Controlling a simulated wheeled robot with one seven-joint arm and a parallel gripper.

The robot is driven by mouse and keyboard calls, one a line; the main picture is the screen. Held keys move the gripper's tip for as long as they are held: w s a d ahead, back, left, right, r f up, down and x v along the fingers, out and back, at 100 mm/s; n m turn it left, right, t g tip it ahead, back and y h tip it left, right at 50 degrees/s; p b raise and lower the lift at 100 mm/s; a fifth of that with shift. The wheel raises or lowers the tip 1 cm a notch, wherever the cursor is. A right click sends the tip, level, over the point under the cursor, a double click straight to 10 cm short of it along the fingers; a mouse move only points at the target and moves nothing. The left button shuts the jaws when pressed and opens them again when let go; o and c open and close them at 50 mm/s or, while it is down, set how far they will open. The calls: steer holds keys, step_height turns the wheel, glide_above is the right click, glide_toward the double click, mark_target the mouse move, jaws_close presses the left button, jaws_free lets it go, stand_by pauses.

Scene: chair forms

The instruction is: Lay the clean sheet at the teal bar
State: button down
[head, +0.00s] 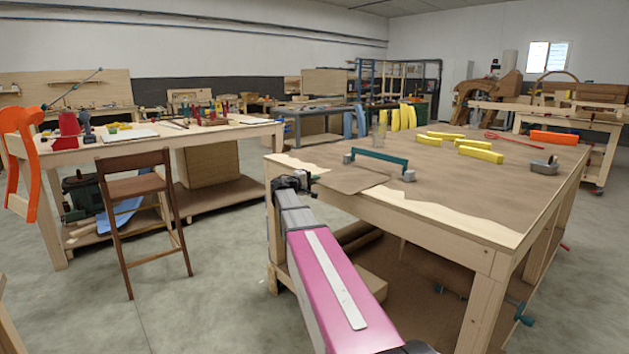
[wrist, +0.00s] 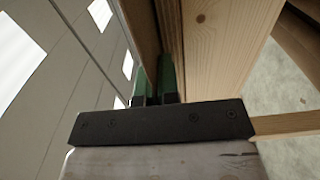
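The teal bar (head: 378,158) stands on two grey blocks on the right workbench (head: 455,212). A flat brown sheet (head: 352,179) lies in front of it, close to the bench's edge. A white sheet (head: 130,136) lies on the left bench; I cannot tell which sheet is the clean one. My gripper (head: 308,179) is at the right bench's edge, beside the brown sheet's left corner. In the wrist view its green fingers (wrist: 153,82) are close together with a narrow gap, against pale wood. I cannot tell whether they pinch the brown sheet's edge.
A wooden chair (head: 140,190) stands left of my arm. Floor between benches is clear.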

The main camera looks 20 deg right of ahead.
steer(key=c, duration=1.4)
jaws_free()
steer(key=shift+o, duration=0.2)
steer(key=v, duration=1.2)
